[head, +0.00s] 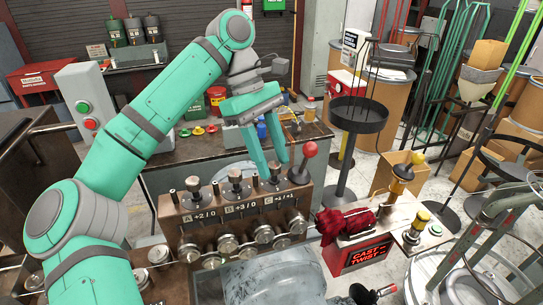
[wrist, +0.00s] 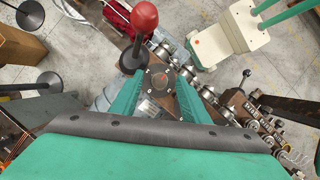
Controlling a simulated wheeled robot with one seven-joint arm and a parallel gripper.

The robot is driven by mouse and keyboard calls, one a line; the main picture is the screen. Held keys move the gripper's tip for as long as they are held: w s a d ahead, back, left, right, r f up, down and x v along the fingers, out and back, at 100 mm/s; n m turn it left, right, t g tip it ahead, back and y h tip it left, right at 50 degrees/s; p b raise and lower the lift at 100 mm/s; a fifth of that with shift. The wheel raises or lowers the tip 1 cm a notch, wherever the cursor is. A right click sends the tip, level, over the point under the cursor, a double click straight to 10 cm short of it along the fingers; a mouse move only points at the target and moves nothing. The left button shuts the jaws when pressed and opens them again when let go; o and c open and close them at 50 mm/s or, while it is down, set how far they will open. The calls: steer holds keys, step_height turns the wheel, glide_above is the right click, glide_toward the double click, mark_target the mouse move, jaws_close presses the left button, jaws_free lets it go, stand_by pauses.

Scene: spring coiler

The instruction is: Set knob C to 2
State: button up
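Knob C (head: 272,180) is the rightmost of three dark upright knobs on top of the brown coiler block. The label under it seems to read "C +1/+1", but the print is small. My gripper (head: 273,164) points down over knob C, with one teal finger on each side of it. In the wrist view, a dark round-topped part with a small red mark, apparently knob C (wrist: 160,76), sits between the fingers of my gripper (wrist: 161,90). The fingers look apart, with no clear contact. The fingers hide part of the knob.
A lever with a red ball (head: 309,150) stands just right of knob C; it shows close to the fingers in the wrist view (wrist: 144,17). Knobs A (head: 192,193) and B (head: 234,183) stand to the left. Metal rollers (head: 264,234) line the front. A red "CAST TWIST" box (head: 358,257) is at right.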

steer(key=v, duration=1)
steer(key=shift+a+r, duration=0.2)
steer(key=shift+r, duration=0.15)
stand_by(0.3)
